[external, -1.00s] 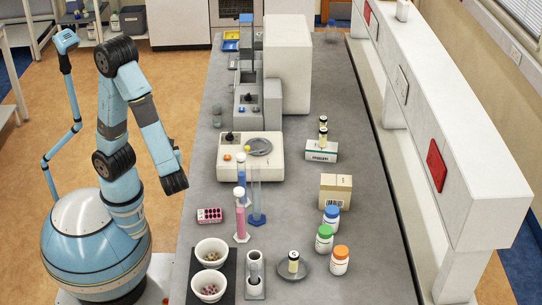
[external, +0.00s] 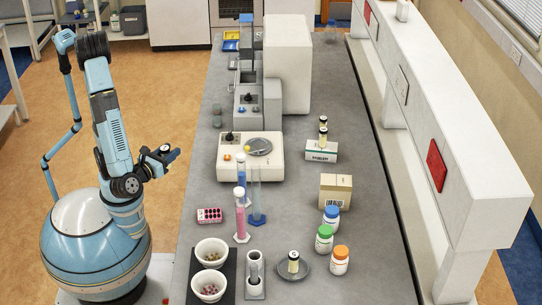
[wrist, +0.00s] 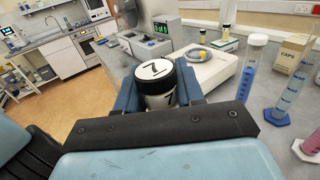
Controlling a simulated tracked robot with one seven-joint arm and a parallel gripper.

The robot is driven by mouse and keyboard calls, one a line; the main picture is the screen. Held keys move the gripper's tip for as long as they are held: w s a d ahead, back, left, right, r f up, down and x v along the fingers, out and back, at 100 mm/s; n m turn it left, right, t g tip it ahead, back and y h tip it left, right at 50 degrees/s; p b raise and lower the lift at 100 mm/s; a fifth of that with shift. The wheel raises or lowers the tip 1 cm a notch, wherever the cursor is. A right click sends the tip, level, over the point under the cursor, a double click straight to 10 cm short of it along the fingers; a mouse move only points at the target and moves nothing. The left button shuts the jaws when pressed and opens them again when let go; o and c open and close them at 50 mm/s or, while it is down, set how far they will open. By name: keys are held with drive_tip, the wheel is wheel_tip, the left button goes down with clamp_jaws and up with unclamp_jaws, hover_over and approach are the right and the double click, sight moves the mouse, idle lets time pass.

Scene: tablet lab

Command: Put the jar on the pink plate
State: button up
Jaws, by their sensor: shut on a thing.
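My gripper (external: 159,160) is shut on a small jar (external: 165,149) with a black-rimmed white lid. It holds the jar in the air over the floor, left of the bench. In the wrist view the lid of the held jar (wrist: 154,70) carries a mark like a 7, and the fingers (wrist: 160,95) are on both sides of it. The jar looks roughly upright. I cannot make out a pink plate. A grey plate (external: 307,270) near the bench's front carries another dark-lidded jar (external: 293,262).
The right strip of the bench is clear.

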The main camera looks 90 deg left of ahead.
wheel_tip(320, 180, down, 4)
hover_over(213, 211)
drive_tip(key=s, duration=0.1)
wheel_tip(213, 211, down, 9)
drive_tip(key=shift+s+a+r, duration=0.1)
drive_tip(key=shift+s+a, duration=0.05)
drive_tip(key=shift+w+f, duration=0.55)
drive_tip(key=shift+f, duration=0.15)
drive_tip(key=shift+d+f, duration=0.2)
drive_tip(key=shift+f, duration=1.3)
drive_tip(key=o, duration=1.1)
drive_tip(key=shift+f, duration=0.1)
drive_tip(key=shift+c, duration=0.2)
drive_tip(key=v, duration=1.2)
